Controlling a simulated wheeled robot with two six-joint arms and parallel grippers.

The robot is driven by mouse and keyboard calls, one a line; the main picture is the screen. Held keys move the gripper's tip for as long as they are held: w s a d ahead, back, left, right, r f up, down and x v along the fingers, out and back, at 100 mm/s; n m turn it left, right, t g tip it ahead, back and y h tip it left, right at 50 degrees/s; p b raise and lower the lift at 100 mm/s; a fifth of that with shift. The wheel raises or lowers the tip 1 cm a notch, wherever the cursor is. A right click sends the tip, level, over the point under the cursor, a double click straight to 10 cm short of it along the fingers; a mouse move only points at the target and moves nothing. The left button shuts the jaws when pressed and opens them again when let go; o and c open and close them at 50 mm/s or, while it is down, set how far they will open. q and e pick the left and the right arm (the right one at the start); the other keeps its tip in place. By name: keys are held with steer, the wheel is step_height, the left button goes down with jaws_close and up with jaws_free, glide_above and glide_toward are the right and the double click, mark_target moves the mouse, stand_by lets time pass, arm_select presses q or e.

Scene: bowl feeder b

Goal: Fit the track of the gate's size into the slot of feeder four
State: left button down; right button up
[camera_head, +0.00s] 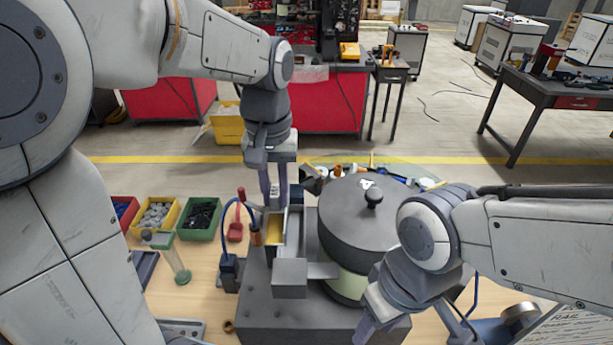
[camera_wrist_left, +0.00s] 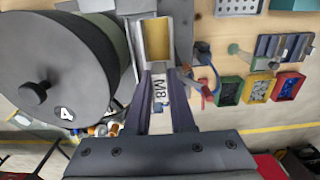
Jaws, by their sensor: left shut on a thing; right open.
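Feeder four is a dark grey bowl with a flat lid and a black knob (camera_head: 355,215); its label 4 (camera_wrist_left: 66,113) shows in the left wrist view. Beside the bowl is a grey channel with a yellow inside (camera_wrist_left: 157,40), also in the head view (camera_head: 275,228). My left gripper (camera_head: 274,195) points down at the far end of this channel. It is shut on a light grey track marked M8 (camera_wrist_left: 159,88), in line with the channel; I cannot tell whether it touches. My right gripper (camera_head: 366,328) is open at the feeder's near right, its fingertips partly hidden. I cannot make out the gate's size.
Red, yellow (camera_head: 157,214) and green (camera_head: 200,218) bins of small parts stand on the left of the wooden table. A blue-cabled device (camera_head: 230,268) and a red-handled tool (camera_head: 237,230) are close left of the channel. A grey box (camera_head: 290,276) is at its near end.

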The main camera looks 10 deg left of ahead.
arm_select(q)
steer(key=f, duration=0.1)
steer(key=d+f+p, duration=0.1)
steer(key=f, duration=0.1)
steer(key=d+f, duration=0.1)
steer(key=f, duration=0.1)
steer(key=shift+w+d+p, duration=0.25)
steer(key=shift+w+p, duration=0.05)
steer(key=shift+w, duration=0.1)
steer(key=shift+s+f, duration=0.15)
steer(key=shift+f, duration=0.25)
steer(key=c, duration=0.8)
jaws_free()
steer(key=shift+f, duration=0.1)
steer(key=shift+o, duration=0.2)
steer(key=shift+r, duration=0.4)
step_height(320, 180, up, 12)
steer(key=f+b, duration=0.1)
steer(key=s+d+f+m, duration=0.3)
steer(key=s+f+m, duration=0.2)
steer(key=s, duration=0.3)
steer(key=s+d+f+m+h, duration=0.1)
steer(key=s+d+f+m, duration=0.3)
steer(key=s+f, duration=0.3)
steer(key=shift+s+f+m, duration=0.15)
steer(key=shift+s+m, duration=0.25)
steer(key=shift+s, duration=0.8)
steer(key=shift+d+f+b, duration=0.1)
steer(key=shift+b, duration=0.2)
